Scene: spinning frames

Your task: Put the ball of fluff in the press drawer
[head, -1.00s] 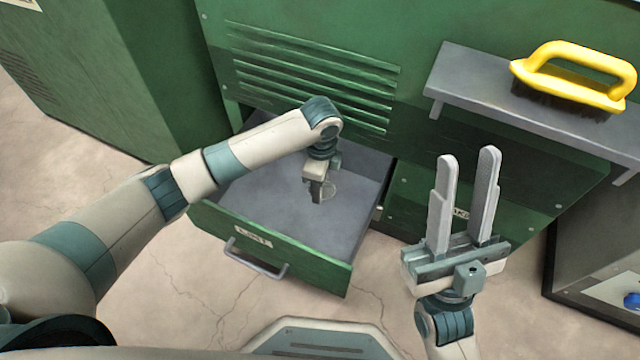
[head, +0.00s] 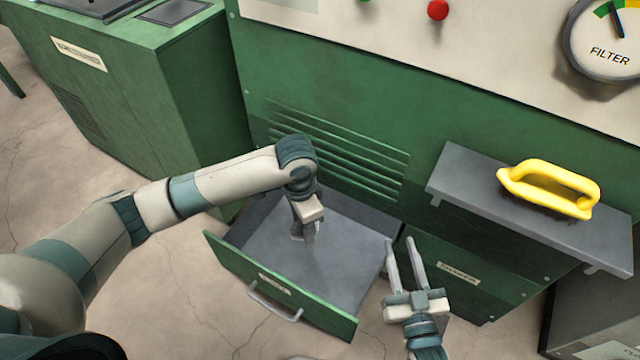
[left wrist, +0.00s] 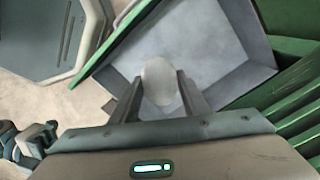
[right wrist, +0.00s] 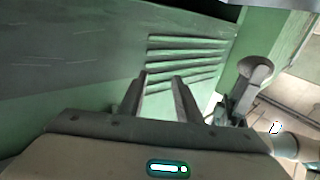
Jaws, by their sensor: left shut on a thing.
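A pale grey-white ball of fluff (left wrist: 159,82) shows between the fingers of my left gripper (left wrist: 160,95) in the left wrist view. The left gripper is shut on it. In the head view the left gripper (head: 304,236) points down over the open press drawer (head: 345,262), inside its outline; the fluff is mostly hidden there. The drawer is pulled out, with a green front, a metal handle and a grey floor that looks empty. My right gripper (head: 402,262) is open and empty, right of the drawer; in the right wrist view its fingers (right wrist: 160,95) stand apart.
A FILTER gauge (head: 606,40) and a red button (head: 437,10) are above. A green cabinet (head: 110,95) stands at the left.

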